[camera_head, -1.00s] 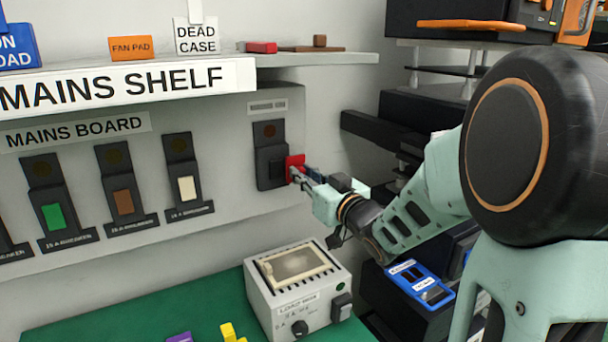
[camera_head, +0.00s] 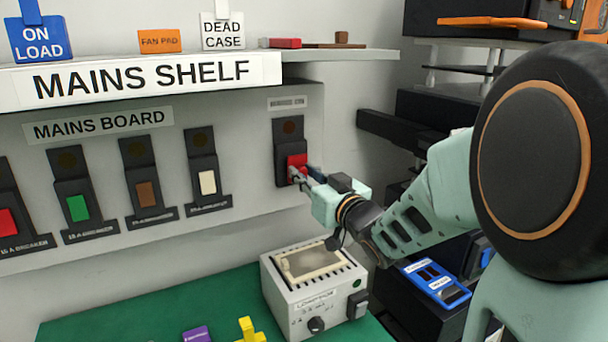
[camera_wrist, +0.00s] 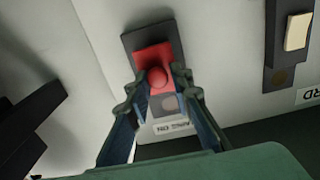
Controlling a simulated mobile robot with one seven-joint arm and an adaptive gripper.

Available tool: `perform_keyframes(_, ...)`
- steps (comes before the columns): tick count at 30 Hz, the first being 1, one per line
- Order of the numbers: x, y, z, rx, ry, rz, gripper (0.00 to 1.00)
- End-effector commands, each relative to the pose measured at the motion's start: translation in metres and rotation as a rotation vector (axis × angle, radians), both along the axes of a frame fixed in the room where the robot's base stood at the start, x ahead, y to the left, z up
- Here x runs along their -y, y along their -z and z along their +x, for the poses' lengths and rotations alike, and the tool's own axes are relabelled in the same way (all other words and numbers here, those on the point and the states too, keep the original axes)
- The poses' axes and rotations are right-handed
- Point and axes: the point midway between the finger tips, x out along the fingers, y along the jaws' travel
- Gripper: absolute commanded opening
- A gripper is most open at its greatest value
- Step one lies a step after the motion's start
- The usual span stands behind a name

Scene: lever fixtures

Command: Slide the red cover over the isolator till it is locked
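The isolator (camera_head: 289,148) is a dark upright housing at the right end of the mains board, with a brown disc at its top. The red cover (camera_head: 297,160) lies across the housing below the disc. In the wrist view the cover (camera_wrist: 152,57) lies over the dark isolator housing (camera_wrist: 148,34), with a grey patch and a label showing beside it. My gripper (camera_wrist: 160,78) has its fingers closed on either side of the cover's round red knob (camera_wrist: 157,77). My gripper also shows in the head view (camera_head: 302,175), reaching from the right. Whether the cover is locked cannot be told.
Several breakers with coloured rockers, such as the white one (camera_head: 207,182), line the board to the left. The mains shelf (camera_head: 160,72) juts out above. A grey load box (camera_head: 312,288) stands below my gripper on the green bench (camera_head: 110,310). Dark equipment stands at the right.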

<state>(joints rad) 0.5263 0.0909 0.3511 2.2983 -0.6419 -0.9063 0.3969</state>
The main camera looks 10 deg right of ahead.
Motion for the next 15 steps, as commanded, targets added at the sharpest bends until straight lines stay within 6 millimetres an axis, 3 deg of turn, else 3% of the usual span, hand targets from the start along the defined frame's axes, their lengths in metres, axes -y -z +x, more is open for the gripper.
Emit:
perform_keyframes(3, -0.0023, 0.0008, -0.0003, -0.001, -0.005, 0.0, 0.34)
perform_keyframes(15, 0.0021, -0.0001, -0.0074, 0.001, 0.0, -0.002, 0.35)
